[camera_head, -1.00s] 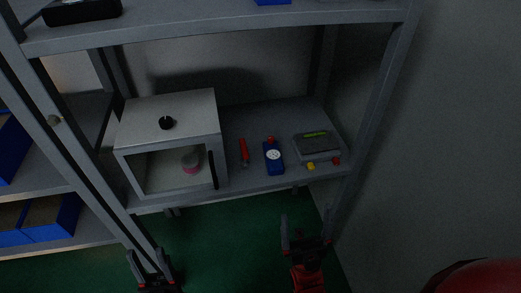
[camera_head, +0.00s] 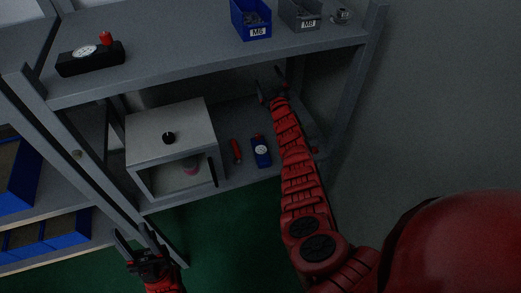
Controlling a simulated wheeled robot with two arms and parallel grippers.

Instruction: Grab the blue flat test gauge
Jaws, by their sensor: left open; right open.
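The blue flat test gauge (camera_head: 261,151) lies on the lower shelf. It has a round white dial and a red part at its far end. My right gripper (camera_head: 269,82) is open and empty, beyond the gauge in the picture, just below the upper shelf's front edge. My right forearm passes close to the right side of the gauge. My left gripper (camera_head: 135,240) is open and empty, low at the left, below the lower shelf's edge in the picture.
A white box with an open front (camera_head: 169,132) stands left of the gauge. A red-handled tool (camera_head: 236,150) lies between them. The upper shelf (camera_head: 185,60) holds a black dial device (camera_head: 91,57), a blue bin (camera_head: 251,20) and a grey bin (camera_head: 299,14). My arm hides most of a grey device.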

